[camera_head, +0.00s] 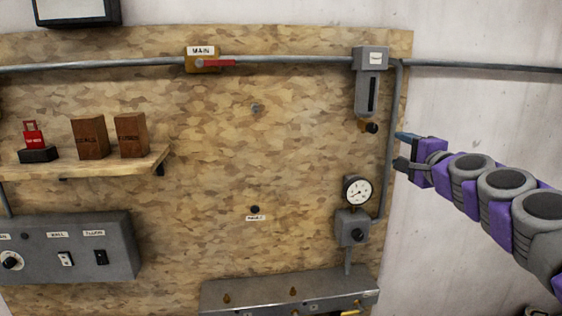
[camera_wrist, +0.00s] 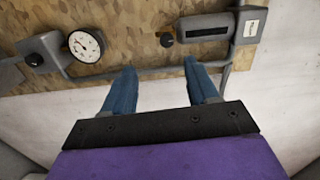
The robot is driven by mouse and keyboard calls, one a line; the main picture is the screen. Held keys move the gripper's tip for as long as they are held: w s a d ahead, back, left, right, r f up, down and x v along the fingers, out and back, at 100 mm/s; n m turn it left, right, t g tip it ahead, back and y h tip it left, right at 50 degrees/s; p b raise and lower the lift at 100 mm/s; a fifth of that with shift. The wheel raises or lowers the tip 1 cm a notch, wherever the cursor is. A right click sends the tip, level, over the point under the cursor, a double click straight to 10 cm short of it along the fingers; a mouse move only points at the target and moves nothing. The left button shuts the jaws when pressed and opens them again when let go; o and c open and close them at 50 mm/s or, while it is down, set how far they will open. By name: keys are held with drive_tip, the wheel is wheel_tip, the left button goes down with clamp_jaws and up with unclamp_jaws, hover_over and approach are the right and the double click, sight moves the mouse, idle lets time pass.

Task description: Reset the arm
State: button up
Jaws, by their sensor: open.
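My gripper (camera_head: 402,150) is at the end of my purple and grey arm, which reaches in from the right in the head view. It is at the right edge of the wooden board, near the vertical pipe. In the wrist view my gripper (camera_wrist: 161,80) shows two blue fingers spread apart with nothing between them. The fingers point toward the board, with the pressure gauge (camera_wrist: 86,45) to the left and the grey slotted unit (camera_wrist: 205,28) to the right. I cannot tell whether the fingertips touch the pipe.
A shelf (camera_head: 90,172) holds a red item and two brown blocks. A grey switch box (camera_head: 75,245) and metal trough (camera_head: 290,290) sit low.

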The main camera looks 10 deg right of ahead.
drive_tip(key=s+a+f+n+g+y+b, duration=0.1)
drive_tip(key=s+a+f+n+g+y, duration=0.35)
drive_tip(key=a, duration=0.65)
drive_tip(key=s+a+f+n+g+y+b, duration=0.15)
drive_tip(key=s+a+f+n, duration=0.45)
drive_tip(key=a, duration=0.6)
drive_tip(key=s+a+f+n+g+h+b, duration=0.15)
drive_tip(key=s+a+f+g, duration=0.3)
drive_tip(key=f, duration=0.45)
drive_tip(key=s+d+f+n+g+h+b, duration=0.1)
drive_tip(key=s+f+g+h, duration=0.1)
drive_tip(key=s+f, duration=0.5)
drive_tip(key=s+d+f+n+g+h, duration=0.1)
drive_tip(key=s+d+f+n+g, duration=0.1)
drive_tip(key=s+f+g, duration=0.2)
drive_tip(key=s+d+f+n+g+h+b, duration=0.1)
drive_tip(key=s+d+f+g+h, duration=0.1)
drive_tip(key=s+f, duration=0.8)
drive_tip(key=s+g, duration=0.1)
drive_tip(key=s, duration=0.6)
drive_tip(key=shift+d+f+n+h+b, duration=0.25)
drive_tip(key=shift+f+n+h+b, duration=0.05)
drive_tip(key=shift+f+h+b, duration=0.05)
